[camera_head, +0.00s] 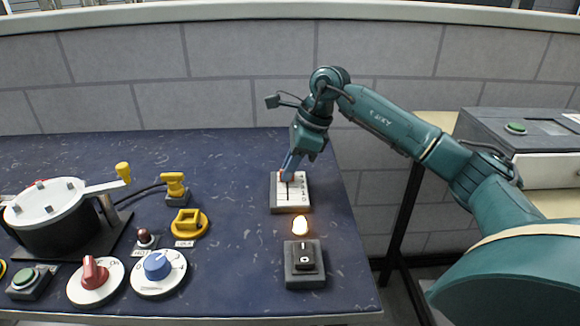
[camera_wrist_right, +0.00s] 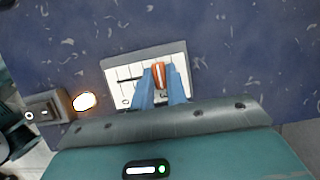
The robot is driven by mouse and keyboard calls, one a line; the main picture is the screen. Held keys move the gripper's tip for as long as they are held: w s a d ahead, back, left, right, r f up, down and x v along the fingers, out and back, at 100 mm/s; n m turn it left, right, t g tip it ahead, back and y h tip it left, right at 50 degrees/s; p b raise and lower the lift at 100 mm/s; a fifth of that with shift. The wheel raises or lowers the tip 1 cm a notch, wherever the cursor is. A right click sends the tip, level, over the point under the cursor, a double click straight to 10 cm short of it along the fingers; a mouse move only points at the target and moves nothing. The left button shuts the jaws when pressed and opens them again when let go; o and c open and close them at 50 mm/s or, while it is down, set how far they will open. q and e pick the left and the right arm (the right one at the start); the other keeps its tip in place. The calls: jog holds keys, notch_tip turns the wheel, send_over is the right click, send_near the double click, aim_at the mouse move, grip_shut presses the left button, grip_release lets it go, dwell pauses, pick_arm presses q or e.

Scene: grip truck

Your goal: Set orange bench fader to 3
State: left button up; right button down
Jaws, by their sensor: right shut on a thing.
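The fader panel (camera_head: 290,208) is a white-faced box with a slot and marks, near the right side of the dark blue bench. It also shows in the right wrist view (camera_wrist_right: 118,62). The orange fader knob (camera_wrist_right: 158,74) sits between the blue fingertips of my right gripper (camera_wrist_right: 161,80), which is shut on it. In the head view my right gripper (camera_head: 289,170) reaches down from behind onto the far part of the panel and covers most of the knob. Some marks are hidden by the fingers, and the knob's exact scale mark cannot be read. My left gripper is not in view.
A black rocker switch (camera_head: 304,258) with a lit lamp (camera_head: 300,226) stands in front of the panel. Bare bench lies left of the panel.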

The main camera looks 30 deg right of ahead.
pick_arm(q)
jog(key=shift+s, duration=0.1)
pick_arm(e)
jog(key=shift+s, duration=0.1)
jog(key=c, duration=1.4)
grip_release()
